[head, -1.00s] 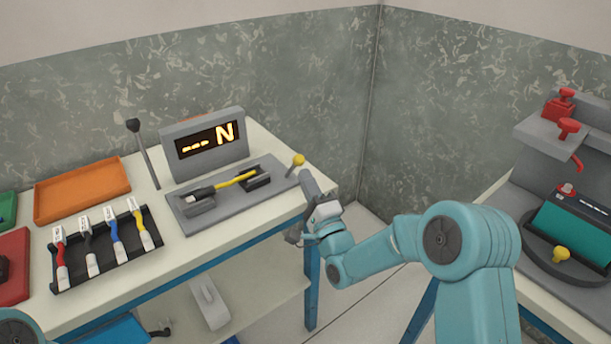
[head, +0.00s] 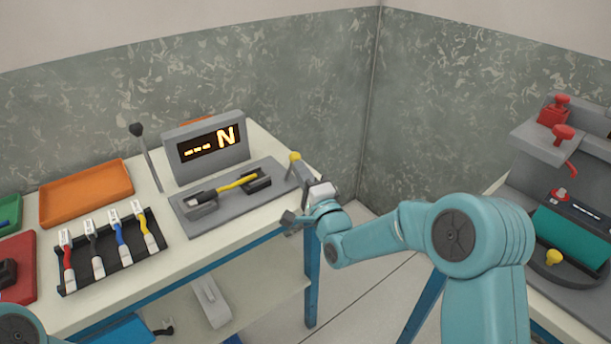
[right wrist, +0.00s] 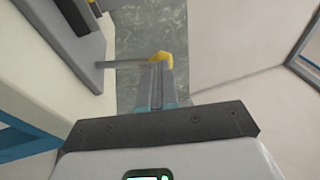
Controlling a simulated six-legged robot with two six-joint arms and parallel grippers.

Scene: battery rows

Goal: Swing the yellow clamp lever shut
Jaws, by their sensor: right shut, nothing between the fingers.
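The yellow clamp lever shows as a yellow knob (head: 294,157) on a thin stalk, at the right end of a grey fixture plate (head: 228,207). It stands up, close to vertical. A black connector block with a yellow cable (head: 236,183) lies on that plate. My right gripper (head: 303,171) is shut and empty, just right of the knob. In the right wrist view its closed fingers (right wrist: 158,84) end at the yellow knob (right wrist: 162,57), seeming to touch it; the stalk (right wrist: 122,64) runs left from it. My left gripper is out of view.
A display (head: 206,147) reading "--- N" stands behind the plate. A black rack (head: 120,262) with several coloured cables and an orange tray (head: 86,193) are to the left. Another yellow knob (head: 553,257) is on the right bench. Floor gap lies between the benches.

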